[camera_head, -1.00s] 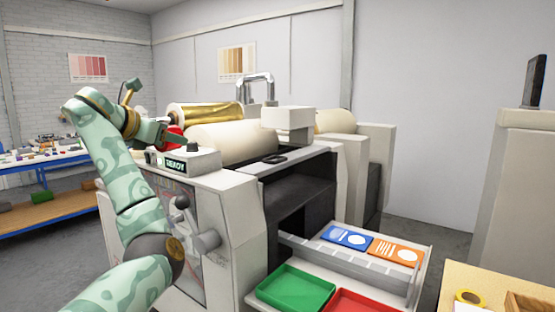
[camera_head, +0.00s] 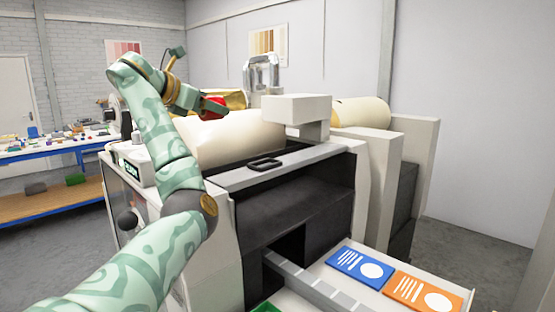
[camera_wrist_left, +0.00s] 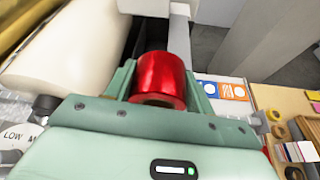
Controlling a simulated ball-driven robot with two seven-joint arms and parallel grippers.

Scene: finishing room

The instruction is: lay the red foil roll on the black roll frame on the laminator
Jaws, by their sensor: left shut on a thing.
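The red foil roll (camera_wrist_left: 161,78) sits between the two fingers of my left gripper (camera_wrist_left: 158,88) in the left wrist view, and the gripper is shut on it. In the head view, the red roll (camera_head: 213,107) shows partly behind the fingers of my left gripper (camera_head: 212,108), above the near end of the laminator's cream roller. The laminator (camera_head: 300,190) fills the middle of the head view. I cannot make out the black roll frame for certain. My right gripper is not in view.
A gold roll (camera_head: 234,97) lies behind the cream roller (camera_head: 240,138). A pale block (camera_head: 296,108) stands at the roller's right end. A blue card (camera_head: 358,268) and an orange card (camera_head: 422,290) lie in the open tray below. A blue-edged bench (camera_head: 50,152) stands at left.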

